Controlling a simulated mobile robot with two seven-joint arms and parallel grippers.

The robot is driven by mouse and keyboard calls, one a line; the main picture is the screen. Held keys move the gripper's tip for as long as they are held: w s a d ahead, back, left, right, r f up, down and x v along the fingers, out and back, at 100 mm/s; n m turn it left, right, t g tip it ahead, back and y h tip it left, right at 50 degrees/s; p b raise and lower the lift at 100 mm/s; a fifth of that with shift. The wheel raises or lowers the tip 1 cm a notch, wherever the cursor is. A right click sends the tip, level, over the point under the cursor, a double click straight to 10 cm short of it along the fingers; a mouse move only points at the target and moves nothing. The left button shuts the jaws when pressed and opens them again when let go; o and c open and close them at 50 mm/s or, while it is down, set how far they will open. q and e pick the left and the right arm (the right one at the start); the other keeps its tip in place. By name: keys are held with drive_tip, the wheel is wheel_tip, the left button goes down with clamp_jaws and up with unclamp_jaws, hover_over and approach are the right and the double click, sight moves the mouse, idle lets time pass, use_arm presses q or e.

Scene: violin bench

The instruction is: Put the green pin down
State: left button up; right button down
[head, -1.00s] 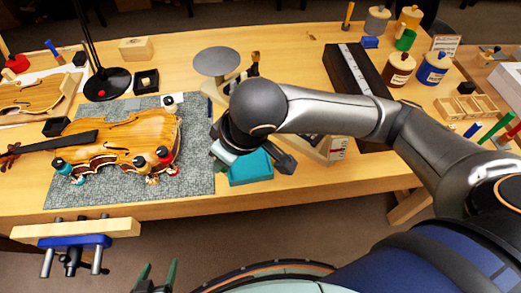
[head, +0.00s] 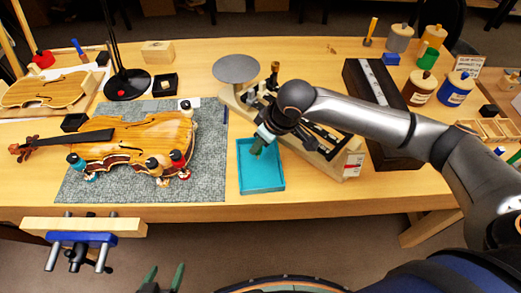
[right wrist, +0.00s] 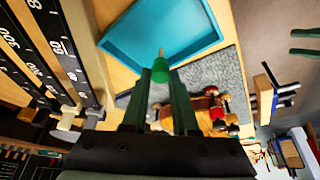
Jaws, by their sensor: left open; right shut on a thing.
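The green pin (right wrist: 160,70) is held between the fingertips of my right gripper (right wrist: 160,78) in the right wrist view; a pale tip sticks out beyond its green part. In the head view, my right gripper (head: 258,148) is over the upper part of the teal tray (head: 262,188), pointing down, and I cannot make out the pin there. The tray also shows in the right wrist view (right wrist: 130,40), just beyond the pin, and its visible floor is bare. My left gripper (head: 160,278) is open and empty at the bottom edge, in front of the bench.
A violin (head: 140,138) with several clamps lies on a grey mat (head: 205,180) left of the tray. A balance scale (head: 320,150) stands close on the tray's right, with a long black box (head: 372,85) beyond. A vise (head: 85,238) sticks out at the front edge.

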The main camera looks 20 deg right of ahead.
sight(260, 152)
drive_tip(key=shift+w+d+f, duration=0.1)
drive_tip(key=shift+f, duration=0.85)
drive_tip(key=shift+w+d+f, duration=0.1)
drive_tip(key=shift+f, duration=0.85)
drive_tip(key=shift+f, duration=0.15)
drive_tip(key=c, duration=0.7)
unclamp_jaws()
drive_tip(key=p+v, duration=0.1)
drive_tip(key=v, duration=1.1)
drive_tip(key=shift+r, duration=0.25)
drive_tip(key=shift+a+f, duration=0.1)
drive_tip(key=shift+a, duration=0.05)
